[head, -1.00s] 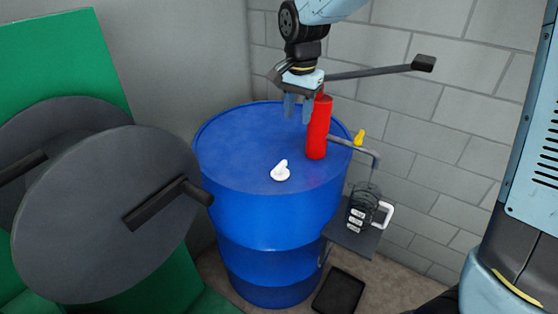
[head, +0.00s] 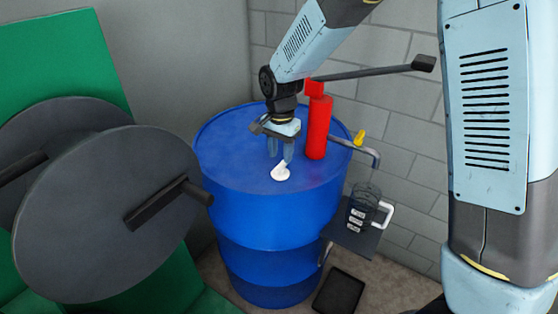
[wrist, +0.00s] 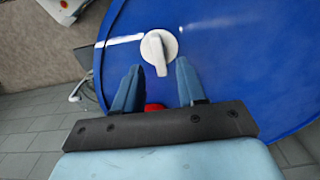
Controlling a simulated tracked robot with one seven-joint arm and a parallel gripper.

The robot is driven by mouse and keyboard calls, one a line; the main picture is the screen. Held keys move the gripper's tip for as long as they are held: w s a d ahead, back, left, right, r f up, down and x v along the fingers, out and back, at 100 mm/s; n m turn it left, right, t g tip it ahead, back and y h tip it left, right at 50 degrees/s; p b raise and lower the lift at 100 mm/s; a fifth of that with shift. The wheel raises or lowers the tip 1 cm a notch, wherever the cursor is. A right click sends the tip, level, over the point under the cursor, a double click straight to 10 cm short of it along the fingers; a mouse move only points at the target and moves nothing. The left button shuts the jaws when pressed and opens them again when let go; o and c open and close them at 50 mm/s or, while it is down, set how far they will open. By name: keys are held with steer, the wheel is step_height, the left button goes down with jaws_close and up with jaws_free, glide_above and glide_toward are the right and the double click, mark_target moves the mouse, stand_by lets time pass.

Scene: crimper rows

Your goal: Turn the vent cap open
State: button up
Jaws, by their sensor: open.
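The white vent cap (head: 280,173) sits on the top of the blue drum (head: 225,165), toward its front. In the wrist view the cap (wrist: 158,48) is a round white disc with a raised bar handle that points toward my gripper. My gripper (head: 279,158) is just above and behind the cap, pointing down. In the wrist view its two blue fingers (wrist: 155,75) are spread apart with nothing between them. The cap lies just beyond the fingertips, roughly in line with the gap. My fingers partly cover the cap's handle in the head view.
A red pump (head: 318,128) with a long dark lever (head: 375,71) stands on the drum behind my gripper. Its spout, with a yellow tap (head: 359,138), reaches over a clear jug (head: 364,207) on a small shelf. Large grey discs (head: 95,220) stand at the left.

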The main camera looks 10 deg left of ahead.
mark_target(281, 164)
steer(key=shift+f, duration=1.75)
